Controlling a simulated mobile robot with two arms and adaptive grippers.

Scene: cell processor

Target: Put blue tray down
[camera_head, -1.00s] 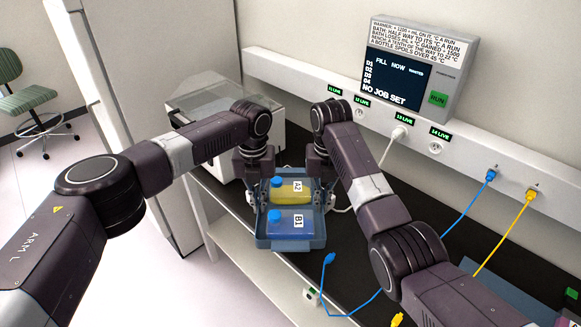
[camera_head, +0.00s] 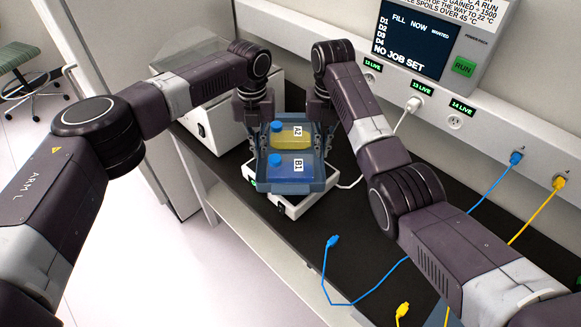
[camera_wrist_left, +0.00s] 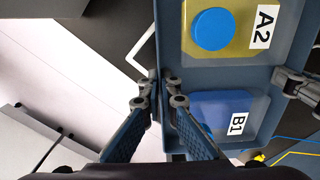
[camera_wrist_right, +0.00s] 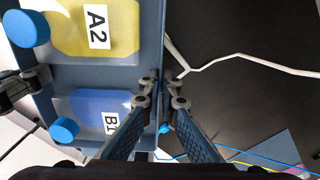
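The blue tray (camera_head: 314,186) is held between my two grippers, above or on a white device (camera_head: 292,207) on the black bench; I cannot tell whether it touches. It carries a yellow bottle A2 (camera_head: 284,141) and a blue bottle B1 (camera_head: 284,171), both with blue caps. My left gripper (camera_wrist_left: 159,88) is shut on the tray's left wall. My right gripper (camera_wrist_right: 160,88) is shut on the right wall, which also shows in the right wrist view (camera_wrist_right: 151,60).
A white box-like machine (camera_head: 205,115) stands behind on the left. Blue (camera_head: 332,242) and yellow (camera_head: 403,310) cable plugs lie on the bench (camera_head: 300,250). A wall panel with sockets and a screen (camera_head: 415,38) runs along the right. The bench front is mostly clear.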

